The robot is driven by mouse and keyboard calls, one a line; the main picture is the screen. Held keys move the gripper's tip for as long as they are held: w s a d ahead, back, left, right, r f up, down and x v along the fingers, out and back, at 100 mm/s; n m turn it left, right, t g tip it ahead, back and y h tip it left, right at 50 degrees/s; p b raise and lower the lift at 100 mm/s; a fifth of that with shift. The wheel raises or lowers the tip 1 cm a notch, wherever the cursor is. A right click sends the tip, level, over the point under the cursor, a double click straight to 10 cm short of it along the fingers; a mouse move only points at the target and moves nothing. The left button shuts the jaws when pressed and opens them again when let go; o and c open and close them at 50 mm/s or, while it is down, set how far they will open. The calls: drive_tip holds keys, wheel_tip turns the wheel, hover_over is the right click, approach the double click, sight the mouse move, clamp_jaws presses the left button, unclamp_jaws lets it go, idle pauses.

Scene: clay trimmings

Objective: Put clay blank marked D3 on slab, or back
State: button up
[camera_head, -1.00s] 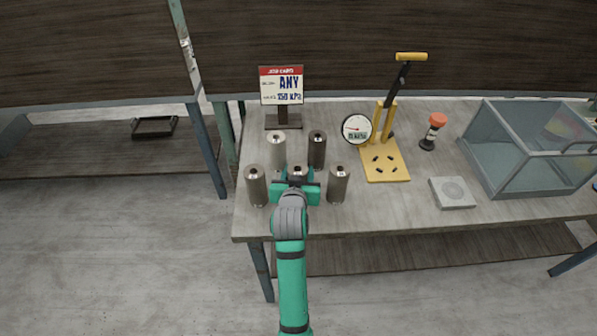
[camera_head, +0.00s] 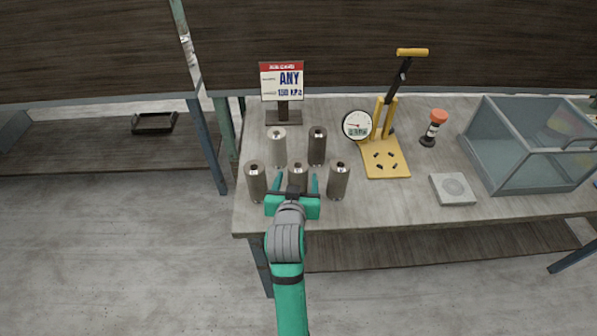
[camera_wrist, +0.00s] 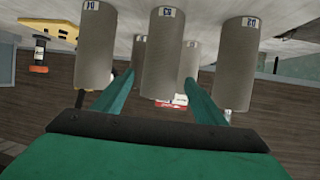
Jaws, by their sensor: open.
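In the head view the front row has a left (camera_head: 256,182), a middle (camera_head: 298,171) and a right cylinder (camera_head: 339,181); two more (camera_head: 277,147) (camera_head: 317,147) stand behind. My gripper (camera_head: 295,184) is open and empty, its fingers pointing at the front middle cylinder, one towards each side. The wrist view, upside down, shows this middle cylinder (camera_wrist: 164,55) between the fingers (camera_wrist: 156,84). A square grey slab (camera_head: 453,190) lies at right, bare.
A yellow hand pump (camera_head: 386,160) with a round gauge (camera_head: 356,126) stands right of the cylinders. Beyond are a red-topped object (camera_head: 433,130) and a glass-walled box (camera_head: 525,150). A sign (camera_head: 282,83) stands behind. Neighbouring cylinders stand close to my fingers.

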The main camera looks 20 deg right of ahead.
drive_tip(key=v, duration=0.4)
drive_tip(key=shift+s+r, duration=0.1)
drive_tip(key=shift+s, duration=0.05)
drive_tip(key=s+a+f+n+t+y, duration=0.2)
drive_tip(key=s+a+f+n+y, duration=0.1)
drive_tip(key=s+a+f, duration=0.8)
drive_tip(key=s+a+n+t+y, duration=0.1)
drive_tip(key=s+a, duration=0.3)
drive_tip(key=s, duration=2)
drive_tip(key=shift+s+a+r+n+y, duration=0.15)
drive_tip(key=shift+a+n+y, duration=0.15)
drive_tip(key=shift+y, duration=0.5)
